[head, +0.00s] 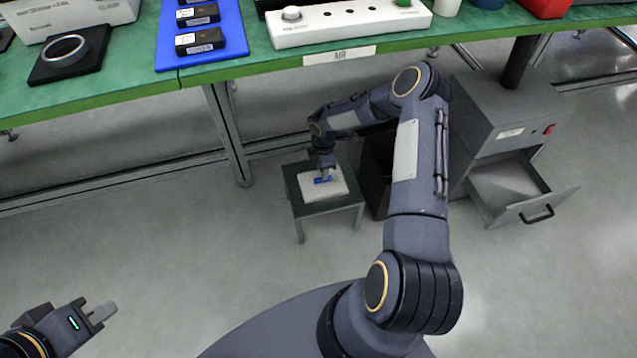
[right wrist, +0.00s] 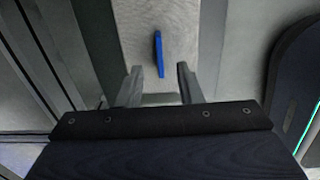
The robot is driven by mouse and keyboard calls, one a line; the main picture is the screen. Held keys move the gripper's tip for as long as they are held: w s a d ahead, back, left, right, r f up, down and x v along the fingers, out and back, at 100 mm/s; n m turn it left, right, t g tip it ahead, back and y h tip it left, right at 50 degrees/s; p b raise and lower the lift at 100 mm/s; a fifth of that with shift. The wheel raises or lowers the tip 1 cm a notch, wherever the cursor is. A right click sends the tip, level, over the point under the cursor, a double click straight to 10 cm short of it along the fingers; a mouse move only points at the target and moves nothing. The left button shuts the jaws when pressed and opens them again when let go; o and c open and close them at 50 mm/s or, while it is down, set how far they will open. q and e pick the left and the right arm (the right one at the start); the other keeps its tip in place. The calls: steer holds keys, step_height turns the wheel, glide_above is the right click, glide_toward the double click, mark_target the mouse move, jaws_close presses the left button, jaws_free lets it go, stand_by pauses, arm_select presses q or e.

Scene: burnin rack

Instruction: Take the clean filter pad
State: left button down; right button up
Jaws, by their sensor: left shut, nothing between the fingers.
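The filter pad (head: 340,182) is a whitish square with a blue tab (head: 324,180), lying on a small dark stand (head: 330,208) below the bench. My right gripper (head: 322,174) points down over the pad at the tab. In the right wrist view the right gripper (right wrist: 158,70) is open, with the blue tab (right wrist: 159,52) upright in the gap between its fingers and touching neither visibly. The pale pad (right wrist: 180,25) lies beyond them. My left gripper (head: 104,313) is shut and empty at the lower left, far from the stand.
A green bench (head: 120,85) with devices on it runs above the stand. A black bin (head: 374,172) stands just right of the stand. A grey cabinet (head: 505,110) has its lower drawer (head: 510,190) pulled open. The floor left of the stand is clear.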

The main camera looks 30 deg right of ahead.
mark_target(313, 188)
step_height(313, 188, down, 5)
steer(key=shift+f+b, duration=0.1)
steer(key=shift+b, duration=0.75)
steer(key=shift+c, duration=0.4)
jaws_close()
